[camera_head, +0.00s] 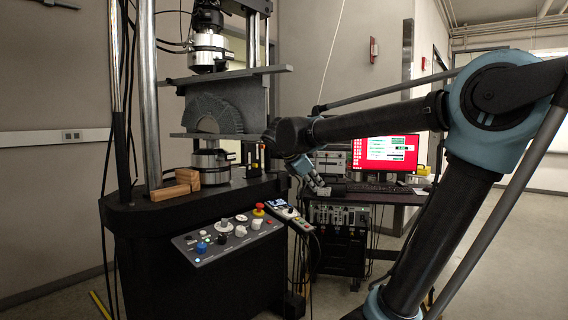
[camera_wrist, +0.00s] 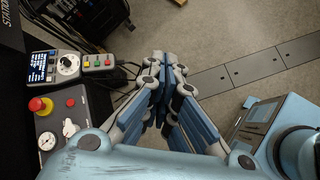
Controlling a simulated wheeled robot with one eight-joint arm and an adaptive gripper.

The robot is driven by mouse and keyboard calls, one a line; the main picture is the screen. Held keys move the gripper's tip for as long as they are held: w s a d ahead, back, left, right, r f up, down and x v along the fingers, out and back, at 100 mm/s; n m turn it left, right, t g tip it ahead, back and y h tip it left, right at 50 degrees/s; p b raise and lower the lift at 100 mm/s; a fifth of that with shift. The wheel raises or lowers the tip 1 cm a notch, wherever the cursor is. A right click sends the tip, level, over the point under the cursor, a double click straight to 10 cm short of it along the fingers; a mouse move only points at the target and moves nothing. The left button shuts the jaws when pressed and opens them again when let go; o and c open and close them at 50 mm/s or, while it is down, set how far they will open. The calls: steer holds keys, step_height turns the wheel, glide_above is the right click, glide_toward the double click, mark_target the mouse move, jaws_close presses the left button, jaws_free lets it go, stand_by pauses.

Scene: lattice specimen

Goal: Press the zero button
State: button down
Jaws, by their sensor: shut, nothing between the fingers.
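No button marked zero can be read in either view. A small control unit (camera_head: 290,214) with a lit display sits at the right edge of the machine base. In the wrist view, this unit (camera_wrist: 45,67) shows at upper left with a round dial and small coloured buttons (camera_wrist: 98,62) beside it. The sloped control panel (camera_head: 212,259) has several knobs, a blue knob, and a red emergency knob (camera_head: 259,208); part of it shows in the wrist view (camera_wrist: 60,135). My gripper (camera_head: 319,187) is shut and empty, to the right of the control unit; its fingers (camera_wrist: 168,62) point over the floor.
The testing machine holds a grey lattice specimen (camera_head: 212,108) between plates. Wooden blocks (camera_head: 176,187) lie on its base. Behind my gripper is a desk with a red-screen monitor (camera_head: 385,153), keyboard and stacked electronics. Cables hang near the control unit. The floor at right is clear.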

steer(key=s+d+f+m+g+y, duration=0.1)
steer(key=s+d+f+m+g, duration=0.1)
steer(key=s+d+f+m, duration=0.45)
steer(key=s+d+f+m+g+y, duration=0.1)
steer(key=s+d+f+m+y, duration=0.1)
steer(key=s+d+f+m, duration=0.45)
steer(key=s+a+f+m+g+y, duration=0.1)
steer(key=s+a+f+m+y, duration=0.2)
steer(key=s+f+m, duration=0.5)
steer(key=s+f, duration=0.4)
steer(key=f, duration=0.3)
steer(key=shift+a+f, duration=0.25)
steer(key=shift+a, duration=0.05)
steer(key=shift+s, duration=0.1)
